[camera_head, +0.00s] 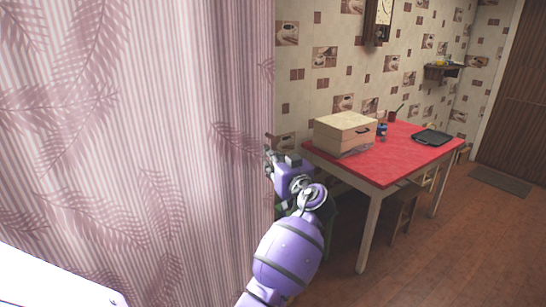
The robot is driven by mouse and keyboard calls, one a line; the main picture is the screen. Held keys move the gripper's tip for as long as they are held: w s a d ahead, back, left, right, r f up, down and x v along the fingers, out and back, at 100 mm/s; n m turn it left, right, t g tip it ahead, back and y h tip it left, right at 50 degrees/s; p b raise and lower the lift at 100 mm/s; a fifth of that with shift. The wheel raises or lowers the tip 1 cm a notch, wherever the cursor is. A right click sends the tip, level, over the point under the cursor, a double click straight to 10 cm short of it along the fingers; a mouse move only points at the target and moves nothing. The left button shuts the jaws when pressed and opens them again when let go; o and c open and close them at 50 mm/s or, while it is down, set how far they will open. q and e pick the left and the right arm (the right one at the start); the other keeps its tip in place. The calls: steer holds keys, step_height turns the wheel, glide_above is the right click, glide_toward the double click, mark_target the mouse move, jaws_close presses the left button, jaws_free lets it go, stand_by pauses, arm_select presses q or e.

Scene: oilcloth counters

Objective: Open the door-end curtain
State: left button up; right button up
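A pink-mauve curtain (140,140) with a leaf print fills the left half of the head view. It hangs in vertical folds, and its right edge runs down at about the picture's middle.
A red-topped table (395,153) stands right of the curtain, with a wooden box (345,132) and a black tray (432,137) on it. A stool (404,210) is under it. The brown floor (470,245) is clear at the lower right. A doormat (500,180) lies by the brown door (520,100).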

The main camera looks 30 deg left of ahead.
arm_select(q)
steer(key=shift+w+a, duration=0.2)
steer(key=shift+a, duration=0.15)
jaws_close()
steer(key=shift+f, duration=0.1)
